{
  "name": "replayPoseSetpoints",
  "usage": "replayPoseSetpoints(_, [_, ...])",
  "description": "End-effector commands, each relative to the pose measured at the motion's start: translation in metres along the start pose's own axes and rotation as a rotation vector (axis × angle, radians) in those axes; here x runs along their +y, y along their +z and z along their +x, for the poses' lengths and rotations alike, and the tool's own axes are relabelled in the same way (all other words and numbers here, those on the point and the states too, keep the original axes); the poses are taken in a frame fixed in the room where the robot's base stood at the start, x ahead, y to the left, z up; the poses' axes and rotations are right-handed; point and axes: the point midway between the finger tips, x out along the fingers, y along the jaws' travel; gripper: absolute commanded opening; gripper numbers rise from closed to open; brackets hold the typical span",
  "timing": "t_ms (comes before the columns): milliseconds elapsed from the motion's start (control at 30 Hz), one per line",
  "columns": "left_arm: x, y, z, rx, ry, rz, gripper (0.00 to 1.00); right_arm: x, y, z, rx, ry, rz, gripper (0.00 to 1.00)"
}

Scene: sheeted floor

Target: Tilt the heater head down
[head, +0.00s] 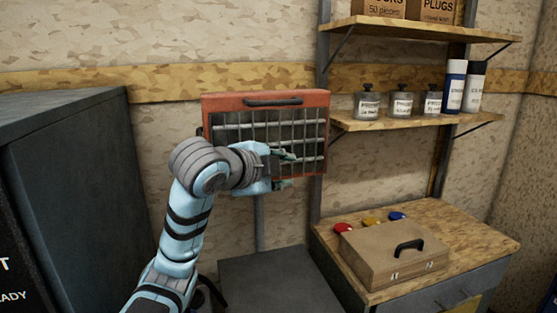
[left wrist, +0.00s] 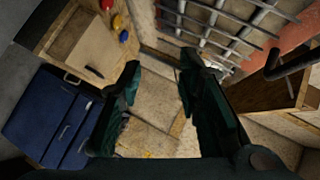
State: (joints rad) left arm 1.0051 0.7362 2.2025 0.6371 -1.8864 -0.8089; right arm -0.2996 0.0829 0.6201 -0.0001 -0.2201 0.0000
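The heater head (head: 222,102) is an orange-red box with a wire grille over pale bars, on a grey post (head: 260,225). It looks about upright, its grille facing me. A black handle (head: 272,101) runs along its top edge. My left gripper (head: 290,169) is in front of the lower grille, below the handle, fingers apart and empty. In the left wrist view the open fingers (left wrist: 158,72) have nothing between them. There the grille (left wrist: 215,28) is at the top and the handle (left wrist: 290,60) at the right. Whether a finger touches the grille I cannot tell. My right gripper is not in view.
A dark cabinet (head: 75,180) stands at the left. Shelves (head: 400,121) with jars and bottles are right of the heater. Below them a wooden-topped bench (head: 460,225) bears a brown case (head: 390,255) and coloured buttons. A blue case (left wrist: 50,115) shows in the wrist view.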

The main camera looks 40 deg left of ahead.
Motion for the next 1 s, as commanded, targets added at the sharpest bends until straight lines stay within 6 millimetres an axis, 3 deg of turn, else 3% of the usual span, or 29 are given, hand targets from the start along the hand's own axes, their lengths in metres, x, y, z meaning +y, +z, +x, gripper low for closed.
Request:
replayPoseSetpoints(33, [-0.044,0.002,-0.030,0.005,-0.078,0.050,0.31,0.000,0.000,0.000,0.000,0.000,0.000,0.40])
replayPoseSetpoints(100, [-0.085,0.006,-0.068,0.009,-0.154,0.114,0.31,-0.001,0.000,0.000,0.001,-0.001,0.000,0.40])
replayPoseSetpoints(200, [-0.112,0.012,-0.099,0.009,-0.211,0.163,0.31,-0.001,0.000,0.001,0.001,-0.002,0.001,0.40])
replayPoseSetpoints(267, [-0.117,0.013,-0.105,0.011,-0.226,0.172,0.31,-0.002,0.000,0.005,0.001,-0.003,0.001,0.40])
replayPoseSetpoints(367, [-0.117,0.014,-0.097,0.017,-0.232,0.170,0.31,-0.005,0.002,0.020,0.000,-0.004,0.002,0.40])
replayPoseSetpoints(633, [-0.118,0.012,-0.048,0.019,-0.223,0.172,0.31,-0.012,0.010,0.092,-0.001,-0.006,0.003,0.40])
replayPoseSetpoints(800, [-0.141,0.008,-0.007,0.011,-0.219,0.176,0.31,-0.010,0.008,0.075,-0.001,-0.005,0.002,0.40])
replayPoseSetpoints(1000, [-0.149,0.007,0.026,0.011,-0.223,0.176,0.31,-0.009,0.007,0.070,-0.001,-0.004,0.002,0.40])
